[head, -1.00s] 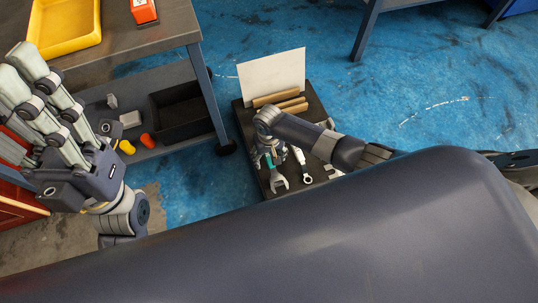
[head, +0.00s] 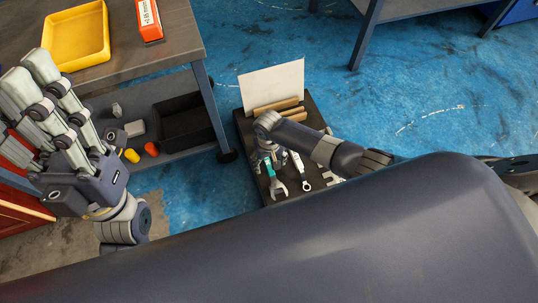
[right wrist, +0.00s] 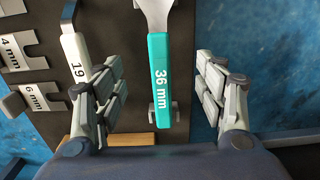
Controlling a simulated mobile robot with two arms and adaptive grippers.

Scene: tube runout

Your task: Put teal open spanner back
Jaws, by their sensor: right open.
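The teal open spanner (head: 278,188) lies along the dark board, its grey open jaw toward me in the head view. Its teal handle, marked 36 mm, fills the middle of the right wrist view (right wrist: 159,78). My right gripper (right wrist: 160,88) is open, with one finger on each side of the handle and a gap on both sides. In the head view the right gripper (head: 268,158) is over the handle and partly hides it. My left gripper (head: 30,85) is raised at the left, away from the spanner; its finger gap is unclear.
A spanner marked 19 (right wrist: 78,75) lies close by, behind the left finger in the wrist view. The dark board (head: 315,115) carries wooden strips (head: 280,108) and a white panel (head: 272,85). A workbench (head: 180,45) with a yellow tray (head: 77,38) stands left.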

